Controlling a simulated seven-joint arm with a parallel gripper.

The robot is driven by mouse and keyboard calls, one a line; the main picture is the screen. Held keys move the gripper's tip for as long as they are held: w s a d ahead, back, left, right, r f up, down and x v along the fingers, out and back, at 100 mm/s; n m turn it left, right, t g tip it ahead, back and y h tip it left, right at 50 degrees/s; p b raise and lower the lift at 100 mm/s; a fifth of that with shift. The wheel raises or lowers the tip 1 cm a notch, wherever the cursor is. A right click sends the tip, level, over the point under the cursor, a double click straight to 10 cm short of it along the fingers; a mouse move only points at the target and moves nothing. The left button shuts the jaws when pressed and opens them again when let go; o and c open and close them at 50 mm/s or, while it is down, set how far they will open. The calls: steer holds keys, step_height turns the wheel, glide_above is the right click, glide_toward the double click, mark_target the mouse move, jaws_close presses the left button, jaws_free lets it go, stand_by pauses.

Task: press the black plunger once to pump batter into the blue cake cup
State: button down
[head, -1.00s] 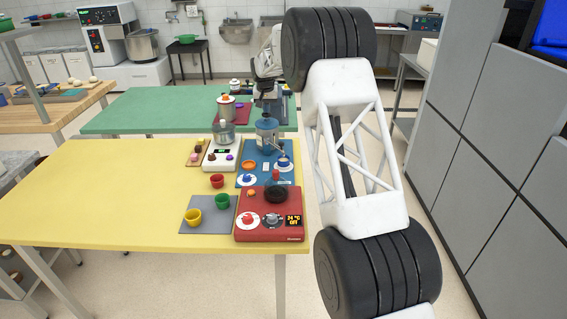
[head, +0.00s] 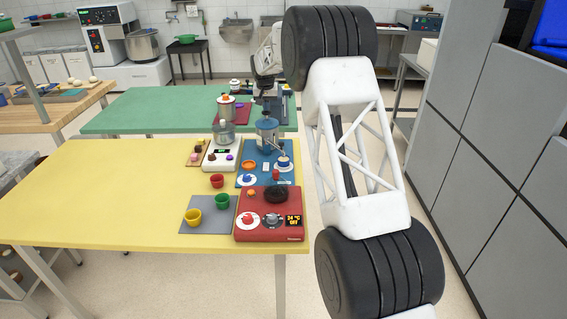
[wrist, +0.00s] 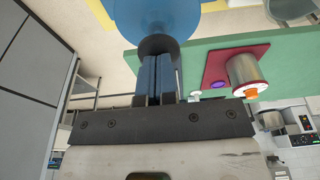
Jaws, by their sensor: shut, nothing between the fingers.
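The batter dispenser (head: 267,134) is a blue vessel on the blue mat at the right of the yellow table. The wrist view shows its round blue body (wrist: 155,12) at the top. The black plunger (wrist: 158,44) shows as a dark round cap just beyond my fingertips. My gripper (wrist: 158,68) is shut and empty, its fingers lined up with the cap; I cannot tell whether they touch. In the head view my gripper (head: 268,104) is above the dispenser. The blue cake cup (head: 284,160) appears to stand on a white dish at the dispenser's front right, small and hard to make out.
A red hotplate (head: 268,230) reading 24 °C OFF stands in front. Yellow (head: 193,217), green (head: 222,201) and red (head: 217,181) cups stand to its left. A white scale (head: 222,155) stands left of the dispenser. A steel pot (head: 226,109) is behind. The yellow table's left side is clear.

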steer(key=shift+r, duration=1.4)
step_height(320, 180, up, 6)
stand_by(0.8)
steer(key=shift+r, duration=0.1)
